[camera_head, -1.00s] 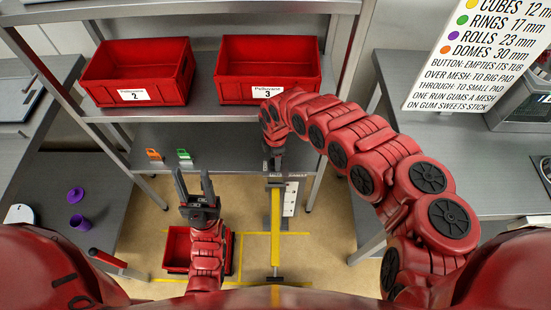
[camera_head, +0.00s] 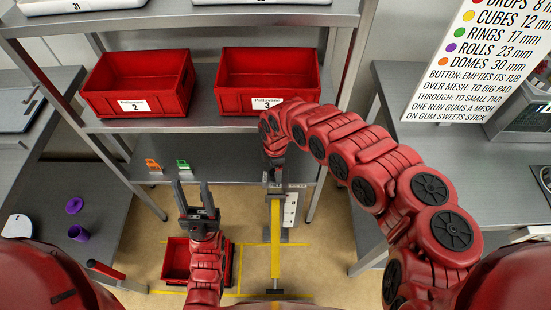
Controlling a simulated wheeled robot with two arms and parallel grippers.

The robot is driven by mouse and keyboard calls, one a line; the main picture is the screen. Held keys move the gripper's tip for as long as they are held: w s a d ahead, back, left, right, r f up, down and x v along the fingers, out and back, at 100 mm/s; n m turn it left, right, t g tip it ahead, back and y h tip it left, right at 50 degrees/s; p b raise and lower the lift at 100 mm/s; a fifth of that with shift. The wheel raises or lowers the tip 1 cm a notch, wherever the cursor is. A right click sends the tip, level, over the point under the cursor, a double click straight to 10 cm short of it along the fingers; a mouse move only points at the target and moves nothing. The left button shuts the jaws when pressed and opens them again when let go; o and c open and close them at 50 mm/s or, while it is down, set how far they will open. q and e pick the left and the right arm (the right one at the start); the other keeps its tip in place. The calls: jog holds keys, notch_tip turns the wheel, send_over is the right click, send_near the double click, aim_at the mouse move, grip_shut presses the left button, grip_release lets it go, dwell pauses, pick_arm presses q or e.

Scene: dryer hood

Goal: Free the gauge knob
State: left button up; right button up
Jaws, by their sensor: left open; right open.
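The gauge (camera_head: 275,235) is a tall yellow upright standing on the floor between my arms, with a white scale plate (camera_head: 290,209) near its top. My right gripper (camera_head: 272,183) is at the top of the yellow upright, pointing down. Its fingers are small and partly hidden by my arm, and the knob cannot be made out there. My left gripper (camera_head: 194,196) is open and empty, fingers pointing up, left of the gauge and above a red bin (camera_head: 178,262) on the floor.
Red bins marked 2 (camera_head: 138,85) and 3 (camera_head: 268,76) stand on the shelf. An orange clip (camera_head: 153,165) and a green clip (camera_head: 183,166) sit on the lower shelf. Purple parts (camera_head: 78,232) lie on the left table. A sign (camera_head: 480,75) hangs at right.

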notch_tip(320, 180, up, 17)
jog(key=p, duration=0.2)
jog(key=shift+f, duration=0.1)
dwell(0.5)
